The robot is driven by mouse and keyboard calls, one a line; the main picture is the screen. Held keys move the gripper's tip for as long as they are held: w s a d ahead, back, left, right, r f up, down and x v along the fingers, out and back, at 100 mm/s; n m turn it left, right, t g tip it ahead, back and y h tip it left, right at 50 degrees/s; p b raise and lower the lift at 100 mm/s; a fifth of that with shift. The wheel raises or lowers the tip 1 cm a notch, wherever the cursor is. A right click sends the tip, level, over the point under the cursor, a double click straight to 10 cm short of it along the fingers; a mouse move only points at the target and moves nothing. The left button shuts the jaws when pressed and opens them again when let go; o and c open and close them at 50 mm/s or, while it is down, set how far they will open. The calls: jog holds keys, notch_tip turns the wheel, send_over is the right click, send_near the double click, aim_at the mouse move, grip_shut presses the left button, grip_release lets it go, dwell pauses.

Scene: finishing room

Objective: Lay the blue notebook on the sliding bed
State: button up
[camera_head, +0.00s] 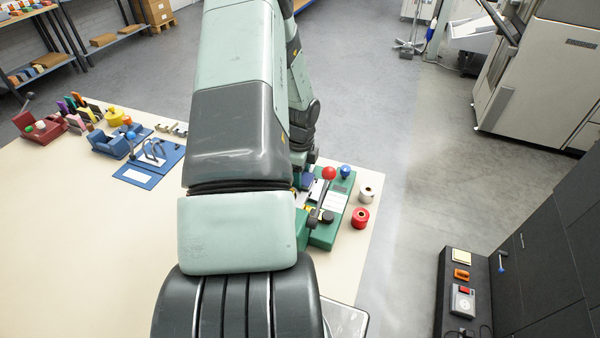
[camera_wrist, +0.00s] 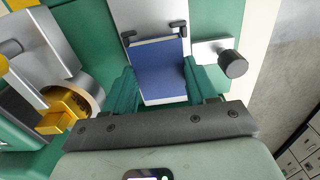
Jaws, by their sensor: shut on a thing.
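The blue notebook (camera_wrist: 158,68) is between the teal fingers of my gripper (camera_wrist: 160,88) in the wrist view. My gripper is shut on its two sides; the blue cover and pale page edge show. The notebook is over the light metal plate of what looks like the sliding bed (camera_wrist: 150,14), with its far edge close to two black corner stops (camera_wrist: 178,28). I cannot tell whether it touches the plate. In the head view my arm hides the gripper and most of the bed on the green machine (camera_head: 325,232).
A black knob (camera_wrist: 232,64) stands right of the notebook, and a yellow block (camera_wrist: 62,112) beside a roll is left. In the head view a red-ball lever (camera_head: 329,174) rises from the machine. The table's left front is clear.

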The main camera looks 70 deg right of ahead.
jog(key=shift+f, duration=0.65)
jog(key=o, duration=0.7)
notch_tip(320, 180, up, 11)
dwell(0.8)
dwell(0.5)
